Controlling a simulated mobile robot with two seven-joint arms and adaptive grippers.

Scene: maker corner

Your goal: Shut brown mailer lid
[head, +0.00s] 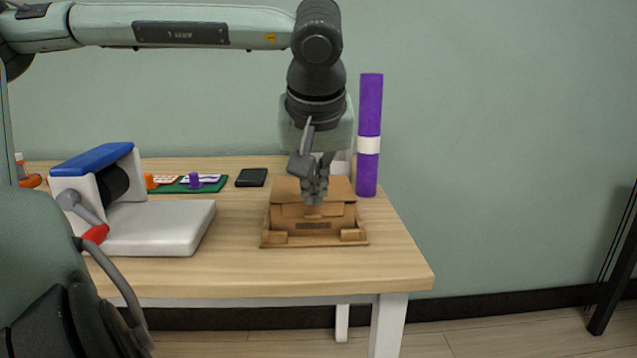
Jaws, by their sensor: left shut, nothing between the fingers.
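The brown mailer (313,240) is a cardboard box near the right end of the wooden table. Its lid (341,188) lies over the box at a low angle, and a gap or the front wall shows beneath its front edge; I cannot tell if it is fully down. My left gripper (314,198) points down from above, shut and empty, with its fingertips at the front middle of the lid. It looks to be touching the lid or just over it. The gripper hides part of the lid. My right gripper is not in view.
A white and blue machine with a crank and red handle (95,234) stands at the left. A purple roll (368,140) stands upright behind the mailer's right. A black flat item (251,178) and a green mat (165,188) lie behind. Bare table lies in front of the mailer.

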